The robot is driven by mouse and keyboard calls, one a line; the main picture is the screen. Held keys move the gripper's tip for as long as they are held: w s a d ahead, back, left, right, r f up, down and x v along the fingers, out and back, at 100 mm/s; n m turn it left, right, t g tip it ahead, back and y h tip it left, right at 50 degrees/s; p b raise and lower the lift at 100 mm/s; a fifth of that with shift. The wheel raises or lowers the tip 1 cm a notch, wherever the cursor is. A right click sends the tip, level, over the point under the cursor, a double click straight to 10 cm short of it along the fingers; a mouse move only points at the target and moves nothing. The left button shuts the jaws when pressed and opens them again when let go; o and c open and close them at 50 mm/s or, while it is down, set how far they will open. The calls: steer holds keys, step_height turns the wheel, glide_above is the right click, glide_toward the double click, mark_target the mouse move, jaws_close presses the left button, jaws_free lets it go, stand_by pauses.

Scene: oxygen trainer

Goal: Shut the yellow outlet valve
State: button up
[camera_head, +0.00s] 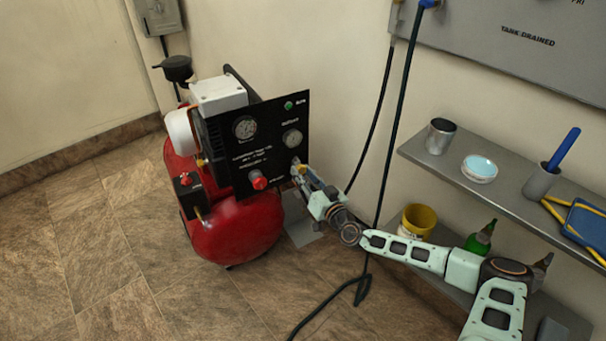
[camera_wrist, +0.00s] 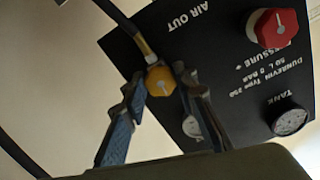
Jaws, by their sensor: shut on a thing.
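The yellow outlet valve (camera_wrist: 160,82) sits on the black panel beside the "AIR OUT" lettering. A pale mark crosses the knob's face, and a hose fitting joins it from above in the wrist view. My gripper (camera_wrist: 160,88) has its two blue-padded fingers on either side of the knob and is shut on it. In the head view my gripper (camera_head: 302,172) reaches the panel's right edge, where a little of the yellow valve (camera_head: 301,168) shows. The fingers hide much of it there.
A red pressure knob (camera_wrist: 275,28) and a tank gauge (camera_wrist: 287,117) are on the black panel (camera_head: 225,150). The red compressor tank (camera_head: 238,232) stands on the tiled floor. A shelf (camera_head: 440,175) with a metal cup (camera_head: 440,136) is at right. Dark hoses hang behind my arm.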

steer(key=o, duration=1.2)
steer(key=shift+c, duration=0.2)
steer(key=v, duration=1.2)
